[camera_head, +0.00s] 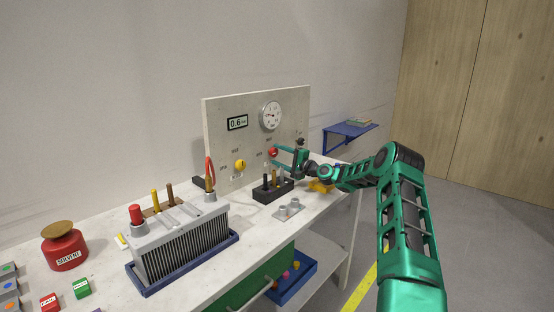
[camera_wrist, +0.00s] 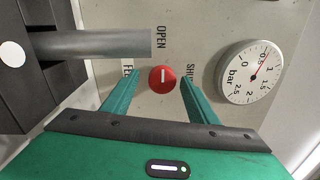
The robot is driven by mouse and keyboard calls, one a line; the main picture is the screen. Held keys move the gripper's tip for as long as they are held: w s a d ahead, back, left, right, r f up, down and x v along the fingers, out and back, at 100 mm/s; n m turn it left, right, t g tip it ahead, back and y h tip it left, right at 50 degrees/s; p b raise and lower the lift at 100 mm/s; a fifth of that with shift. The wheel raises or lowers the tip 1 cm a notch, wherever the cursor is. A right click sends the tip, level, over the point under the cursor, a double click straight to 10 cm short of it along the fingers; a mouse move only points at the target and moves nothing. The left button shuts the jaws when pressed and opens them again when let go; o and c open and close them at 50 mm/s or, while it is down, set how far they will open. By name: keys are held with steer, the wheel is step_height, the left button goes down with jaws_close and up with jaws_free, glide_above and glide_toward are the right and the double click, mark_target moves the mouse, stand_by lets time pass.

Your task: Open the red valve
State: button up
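The red valve (camera_wrist: 162,79) is a round knob on the upright panel, with a short white mark across its face. In the head view the valve (camera_head: 272,152) is small, low on the panel (camera_head: 221,128). My gripper (camera_wrist: 160,77) is open, its green fingers on either side of the knob with a gap on both sides. In the head view my gripper (camera_head: 275,149) reaches the panel from the right. How deep the fingers reach is unclear.
A pressure gauge (camera_head: 271,115) and a display (camera_head: 237,122) sit above; a yellow knob (camera_head: 240,164) is left of the valve. A dark block (camera_head: 264,194) with upright tools stands below the valve, and a grey cylinder (camera_wrist: 90,44) shows close in the wrist view.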

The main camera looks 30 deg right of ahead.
steer(key=v, duration=1)
steer(key=shift+s, duration=0.3)
steer(key=shift+d+f, duration=0.1)
steer(key=shift+d, duration=0.05)
